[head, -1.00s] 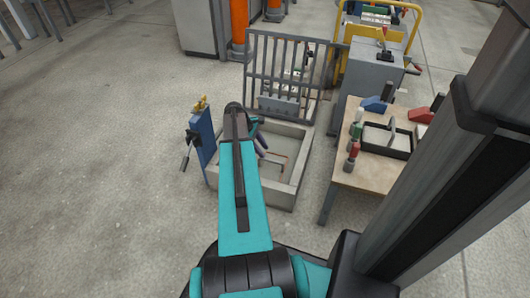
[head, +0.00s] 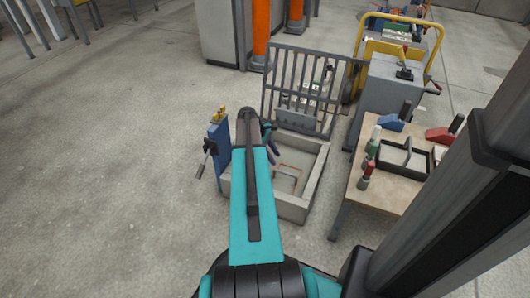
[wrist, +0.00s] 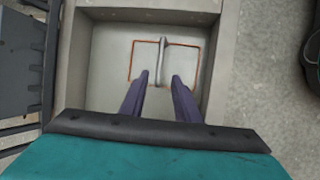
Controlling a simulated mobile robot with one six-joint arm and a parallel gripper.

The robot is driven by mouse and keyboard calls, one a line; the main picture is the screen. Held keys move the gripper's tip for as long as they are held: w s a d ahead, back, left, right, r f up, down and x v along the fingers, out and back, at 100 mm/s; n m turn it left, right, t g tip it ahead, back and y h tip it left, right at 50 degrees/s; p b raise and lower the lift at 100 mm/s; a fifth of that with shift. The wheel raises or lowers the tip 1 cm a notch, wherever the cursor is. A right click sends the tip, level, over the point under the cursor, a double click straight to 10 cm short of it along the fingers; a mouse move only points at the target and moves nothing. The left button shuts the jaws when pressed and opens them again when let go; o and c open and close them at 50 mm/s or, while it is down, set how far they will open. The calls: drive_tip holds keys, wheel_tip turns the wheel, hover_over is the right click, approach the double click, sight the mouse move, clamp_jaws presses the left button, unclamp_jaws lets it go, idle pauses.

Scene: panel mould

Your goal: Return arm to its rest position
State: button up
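My arm (head: 252,205), teal with a dark bar along it, reaches forward over the near side of the panel mould (head: 318,178). In the head view the arm hides most of the gripper.
A blue panel with yellow fittings (head: 219,155) stands at the mould's left. A grey barred rack (head: 300,90) stands behind it. A wooden table (head: 350,208) with a black tray (head: 392,170) and clamps is to the right. Floor on the left is clear.

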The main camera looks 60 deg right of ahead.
drive_tip(key=w+a+r+p, duration=0.1)
drive_tip(key=w+a+p, duration=0.35)
drive_tip(key=a, duration=0.65)
drive_tip(key=w+a+y+p, duration=0.1)
drive_tip(key=w+a+p, duration=0.4)
drive_tip(key=a, duration=0.6)
drive_tip(key=w+a+r+p, duration=0.1)
drive_tip(key=w+a+p, duration=0.2)
drive_tip(key=a+p, duration=0.6)
drive_tip(key=s+a+r+p, duration=0.3)
drive_tip(key=s+a+p, duration=0.1)
drive_tip(key=a, duration=0.6)
drive_tip(key=s+a+r+y+p, duration=0.1)
drive_tip(key=s+a+r+p, duration=0.2)
drive_tip(key=a, duration=0.8)
drive_tip(key=s+a+r+g+p, duration=0.1)
drive_tip(key=s+a+r+p, duration=0.3)
drive_tip(key=a+p, duration=0.3)
drive_tip(key=s+a, duration=0.1)
drive_tip(key=a, duration=0.2)
drive_tip(key=shift+s+a+p, duration=0.15)
drive_tip(key=shift+s+p, duration=0.2)
drive_tip(key=shift+s, duration=0.05)
